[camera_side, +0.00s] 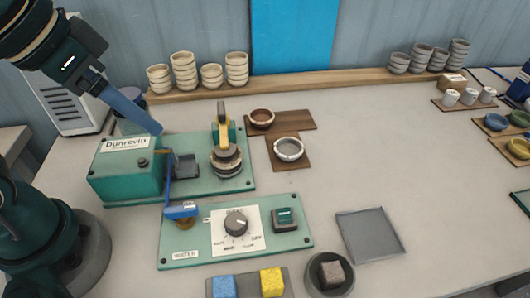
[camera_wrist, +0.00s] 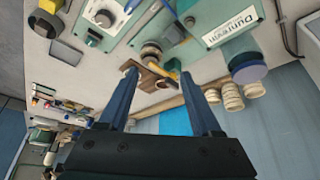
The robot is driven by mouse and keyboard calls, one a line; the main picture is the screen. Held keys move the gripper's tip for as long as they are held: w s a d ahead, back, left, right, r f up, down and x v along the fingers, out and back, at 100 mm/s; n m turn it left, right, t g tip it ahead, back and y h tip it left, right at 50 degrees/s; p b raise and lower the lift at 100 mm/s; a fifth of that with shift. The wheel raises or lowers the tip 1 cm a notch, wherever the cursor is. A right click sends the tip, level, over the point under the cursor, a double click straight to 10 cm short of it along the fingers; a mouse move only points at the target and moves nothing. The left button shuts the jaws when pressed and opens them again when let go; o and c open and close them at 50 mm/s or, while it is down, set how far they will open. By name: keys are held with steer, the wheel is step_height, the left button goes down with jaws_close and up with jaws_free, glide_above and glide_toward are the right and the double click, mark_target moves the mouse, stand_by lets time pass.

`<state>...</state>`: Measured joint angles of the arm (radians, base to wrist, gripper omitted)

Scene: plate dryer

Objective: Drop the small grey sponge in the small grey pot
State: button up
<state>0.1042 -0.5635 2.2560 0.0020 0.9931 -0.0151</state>
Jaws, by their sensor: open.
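A small brownish-grey sponge (camera_side: 333,272) shows at the front edge of the side view. It sits inside the rim of a small round dark grey pot (camera_side: 312,282). My gripper (camera_side: 154,127) is at the upper left, above the green Dunrevin machine and far from the pot. In the wrist view my gripper (camera_wrist: 160,76) has its two blue fingers wide apart with nothing held between them.
A blue sponge (camera_side: 223,286) and a yellow sponge (camera_side: 271,282) lie left of the pot. The Dunrevin machine (camera_side: 124,170) and a green control panel (camera_side: 190,243) stand in between. A square grey tray (camera_side: 368,234) lies right. The table's middle right is clear.

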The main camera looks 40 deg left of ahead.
steer(key=shift+n+y, duration=0.3)
steer(key=shift+n, duration=0.2)
steer(key=s+a+f, duration=0.2)
steer(key=f, duration=0.1)
steer(key=shift+s, duration=0.2)
stand_by(0.7)
steer(key=shift+o, duration=0.5)
